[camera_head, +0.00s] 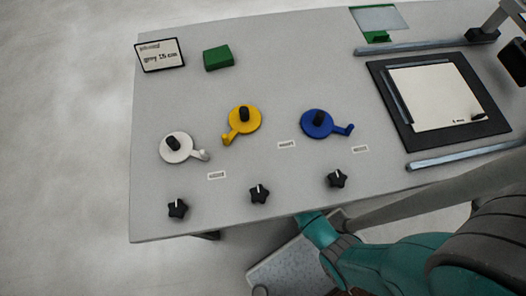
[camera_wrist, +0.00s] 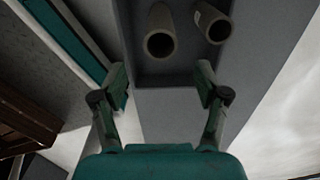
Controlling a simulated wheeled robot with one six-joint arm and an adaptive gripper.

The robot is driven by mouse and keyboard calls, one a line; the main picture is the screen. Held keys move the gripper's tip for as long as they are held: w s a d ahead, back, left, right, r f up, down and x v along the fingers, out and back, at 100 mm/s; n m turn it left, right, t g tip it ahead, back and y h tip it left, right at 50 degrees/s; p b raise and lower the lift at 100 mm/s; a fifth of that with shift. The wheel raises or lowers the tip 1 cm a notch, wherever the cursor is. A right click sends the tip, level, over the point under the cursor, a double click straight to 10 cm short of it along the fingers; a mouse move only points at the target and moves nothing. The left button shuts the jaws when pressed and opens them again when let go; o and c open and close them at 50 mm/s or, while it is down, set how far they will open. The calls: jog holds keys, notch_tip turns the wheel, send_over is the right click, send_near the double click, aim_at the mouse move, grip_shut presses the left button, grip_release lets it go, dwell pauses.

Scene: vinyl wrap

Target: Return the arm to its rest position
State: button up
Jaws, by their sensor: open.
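In the wrist view my gripper (camera_wrist: 161,72) is open, its two fingers spread wide with nothing between them. Beyond the fingertips is a dark grey tray or bin (camera_wrist: 178,82) with two beige rolls or tubes, one left (camera_wrist: 160,44) and one right (camera_wrist: 212,24), whose open ends face the camera. The fingers look apart from both. In the head view my teal arm reaches in at the lower right, below the table's front edge. My gripper cannot be made out there.
The grey table (camera_head: 260,190) holds white (camera_head: 178,152), yellow (camera_head: 241,126) and blue (camera_head: 317,125) cranks, black star knobs (camera_head: 259,194), a green block (camera_head: 217,58), a "grey 15 cm" sign (camera_head: 161,55) and a black mat (camera_head: 403,122) with a white sheet between metal rails. Open floor lies left.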

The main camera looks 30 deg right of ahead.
jog(key=shift+r, duration=0.8)
jog(key=shift+s, duration=0.1)
